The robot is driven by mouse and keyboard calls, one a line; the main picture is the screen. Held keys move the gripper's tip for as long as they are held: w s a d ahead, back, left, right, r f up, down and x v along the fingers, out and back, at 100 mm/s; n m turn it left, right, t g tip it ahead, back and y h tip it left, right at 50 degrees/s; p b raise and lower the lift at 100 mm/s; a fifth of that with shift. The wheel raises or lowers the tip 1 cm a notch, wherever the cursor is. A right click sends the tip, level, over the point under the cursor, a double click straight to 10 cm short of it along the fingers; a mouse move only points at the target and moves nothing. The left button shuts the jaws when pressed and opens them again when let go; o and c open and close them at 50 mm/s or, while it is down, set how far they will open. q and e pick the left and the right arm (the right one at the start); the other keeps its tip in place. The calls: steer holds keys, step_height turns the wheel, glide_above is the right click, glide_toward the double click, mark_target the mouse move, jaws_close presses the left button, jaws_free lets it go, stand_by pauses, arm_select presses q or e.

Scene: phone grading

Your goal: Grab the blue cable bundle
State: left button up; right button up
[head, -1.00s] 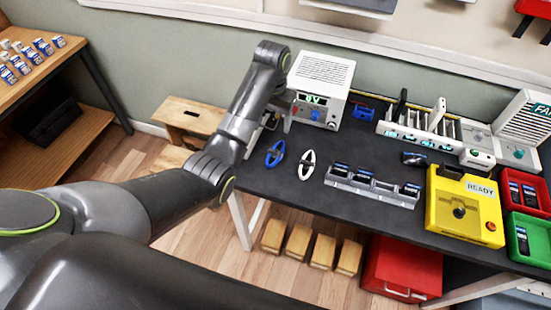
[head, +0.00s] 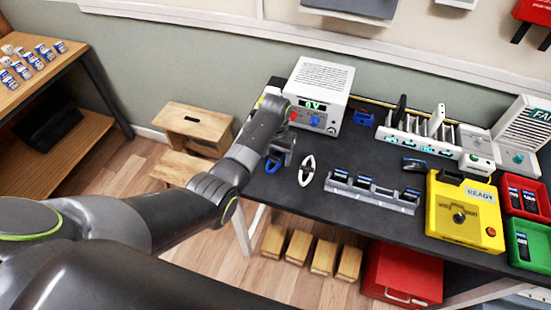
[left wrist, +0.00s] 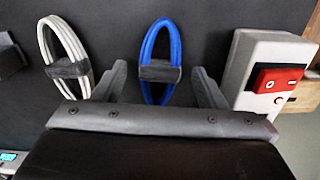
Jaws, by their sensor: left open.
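The blue cable bundle (left wrist: 160,60) is an upright blue loop with a dark band around its middle, lying on the dark tabletop in the left wrist view. In the head view my left gripper mostly covers it, with a bit of blue (head: 272,165) showing. My left gripper (left wrist: 162,78) is open, with one finger on each side of the bundle. No finger visibly grips it, and the height gap is hard to judge. The white cable bundle (left wrist: 65,55) lies just left of the left finger; it also shows in the head view (head: 307,170). My right gripper is not in view.
A white box with a red switch (left wrist: 278,82) stands close to the right finger. A white power supply (head: 316,95) stands behind. A grey phone rack (head: 372,193) and a yellow READY box (head: 463,212) are to the right.

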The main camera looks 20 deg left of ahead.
arm_select(q)
steer(key=shift+f, duration=0.3)
steer(key=shift+c, duration=0.3)
steer(key=c, duration=1)
steer(key=shift+r, duration=0.1)
